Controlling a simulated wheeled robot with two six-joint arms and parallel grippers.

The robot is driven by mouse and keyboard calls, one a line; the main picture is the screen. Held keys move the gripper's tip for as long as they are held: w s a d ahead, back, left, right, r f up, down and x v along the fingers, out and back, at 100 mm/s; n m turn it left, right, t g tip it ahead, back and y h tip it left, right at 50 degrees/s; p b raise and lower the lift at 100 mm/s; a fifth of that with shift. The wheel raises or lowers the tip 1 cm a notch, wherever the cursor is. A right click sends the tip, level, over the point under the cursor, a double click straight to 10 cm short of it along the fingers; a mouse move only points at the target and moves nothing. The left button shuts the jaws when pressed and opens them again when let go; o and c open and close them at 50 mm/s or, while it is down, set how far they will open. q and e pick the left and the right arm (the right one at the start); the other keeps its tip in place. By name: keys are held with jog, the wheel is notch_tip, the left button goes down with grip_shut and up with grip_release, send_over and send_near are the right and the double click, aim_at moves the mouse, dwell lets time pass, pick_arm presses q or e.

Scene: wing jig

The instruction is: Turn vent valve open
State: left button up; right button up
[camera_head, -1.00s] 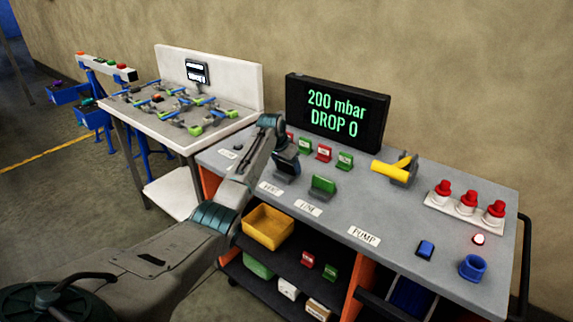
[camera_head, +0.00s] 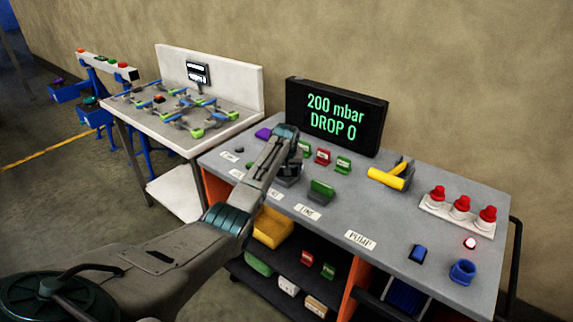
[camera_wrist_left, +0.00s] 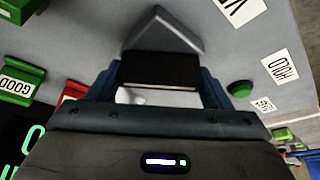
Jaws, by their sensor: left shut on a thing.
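The vent valve stands on the bench top beside a label that is mostly covered in the head view. In the left wrist view its dark block-shaped handle (camera_wrist_left: 158,70) sits between my fingers, with a grey angular base (camera_wrist_left: 165,30) beyond it. My left gripper (camera_head: 288,170) is shut on this handle; its fingers show on both sides in the left wrist view (camera_wrist_left: 158,88). My gripper and forearm hide most of the valve in the head view. The line valve (camera_head: 321,191) with a green handle stands to the right. My right gripper is not in view.
A display (camera_head: 336,116) reads 200 mbar, DROP 0. Red and green blocks (camera_head: 323,156) stand before it. A yellow-handled tool (camera_head: 388,178), red knobs (camera_head: 461,204), a blue switch (camera_head: 417,254) and a blue cup (camera_head: 462,271) are further right.

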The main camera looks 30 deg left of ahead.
pick_arm(q)
jog(key=n+y, duration=0.1)
jog(key=n, duration=0.1)
jog(key=shift+n+g, duration=0.3)
jog(key=shift+n, duration=0.1)
jog(key=n+b, duration=0.1)
jog(key=n, duration=0.1)
jog(key=shift+n+g+y, duration=0.4)
jog(key=n+g+b, duration=0.1)
jog(key=n+b, duration=0.1)
jog(key=n, duration=0.1)
jog(key=shift+f, duration=0.1)
jog(key=shift+n+g+y+b, duration=0.3)
jog(key=shift+n+g+b, duration=0.2)
jog(key=shift+n+b, duration=0.75)
jog(key=shift+r, duration=0.2)
jog(key=o, duration=1)
